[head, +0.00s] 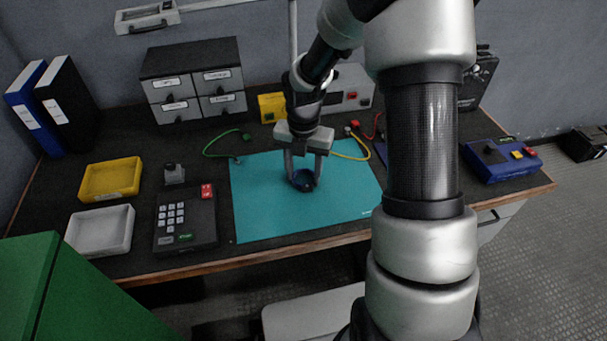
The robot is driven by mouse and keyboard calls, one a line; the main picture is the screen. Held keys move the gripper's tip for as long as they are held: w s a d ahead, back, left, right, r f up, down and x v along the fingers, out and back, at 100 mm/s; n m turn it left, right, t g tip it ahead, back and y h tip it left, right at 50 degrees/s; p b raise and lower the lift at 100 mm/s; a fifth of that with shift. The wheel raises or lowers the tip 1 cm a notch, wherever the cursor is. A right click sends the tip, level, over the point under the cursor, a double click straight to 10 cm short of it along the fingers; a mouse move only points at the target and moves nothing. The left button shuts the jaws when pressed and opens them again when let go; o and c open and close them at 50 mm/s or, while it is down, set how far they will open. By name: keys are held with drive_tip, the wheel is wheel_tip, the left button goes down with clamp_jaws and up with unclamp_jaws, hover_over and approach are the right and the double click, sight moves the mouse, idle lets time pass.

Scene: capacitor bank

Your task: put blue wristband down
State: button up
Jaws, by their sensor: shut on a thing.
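The blue wristband (304,181) is a small dark blue ring at the middle of the teal mat (262,215). My gripper (304,174) points down over the mat, shut on the wristband, with a finger on each side of it. The wristband is at or just above the mat; I cannot tell whether it touches. My arm covers the right part of the mat and the bench behind it.
A keypad box (185,218), a yellow tray (110,179) and a white tray (100,230) stand left of the mat. A drawer cabinet (195,78) stands behind. A blue box (500,160) is at right. A green cable (222,142) and yellow cable (350,153) lie near the mat's back edge.

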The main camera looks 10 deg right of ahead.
drive_tip(key=shift+f, duration=0.1)
drive_tip(key=o, duration=1.1)
